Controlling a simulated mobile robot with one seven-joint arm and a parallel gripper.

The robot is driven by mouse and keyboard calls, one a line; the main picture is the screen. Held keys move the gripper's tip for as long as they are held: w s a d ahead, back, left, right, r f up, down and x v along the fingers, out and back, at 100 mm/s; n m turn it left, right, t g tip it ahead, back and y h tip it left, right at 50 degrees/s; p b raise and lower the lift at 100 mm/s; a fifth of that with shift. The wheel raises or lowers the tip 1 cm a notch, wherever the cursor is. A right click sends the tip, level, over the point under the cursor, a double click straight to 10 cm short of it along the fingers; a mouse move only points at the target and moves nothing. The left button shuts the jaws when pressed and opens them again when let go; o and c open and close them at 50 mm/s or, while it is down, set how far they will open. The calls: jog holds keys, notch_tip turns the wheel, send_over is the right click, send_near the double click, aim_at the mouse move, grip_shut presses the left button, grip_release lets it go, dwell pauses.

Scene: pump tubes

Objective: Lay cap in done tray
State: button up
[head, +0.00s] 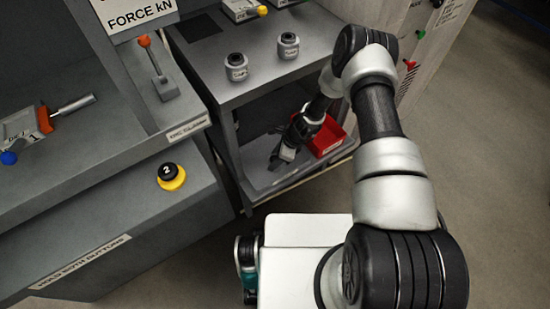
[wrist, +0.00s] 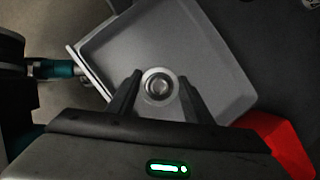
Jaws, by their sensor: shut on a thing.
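My gripper (wrist: 160,88) is shut on a round, pale metallic cap (wrist: 158,84), which sits between the two dark fingertips in the wrist view. Behind the cap is a grey, shallow, square tray (wrist: 215,50) with raised edges. The cap lines up with the tray's inside; whether it touches the tray floor I cannot tell. In the head view my gripper (head: 284,152) points down inside the lower shelf of the bench, left of a red bin.
The red bin (head: 328,138) stands close by my gripper and also shows in the wrist view (wrist: 278,140). Two grey cylinders with dark tops (head: 236,68) (head: 288,46) stand on the bench top above. The bench top (head: 262,85) overhangs the shelf.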

jog(key=o, duration=1.4)
jog(key=shift+r+p, duration=0.25)
jog(key=shift+p, duration=0.1)
jog(key=p+v, duration=0.2)
jog(key=v, duration=0.9)
jog(key=shift+r, duration=0.35)
jog(key=shift+s+d, duration=0.1)
jog(key=shift+s, duration=0.1)
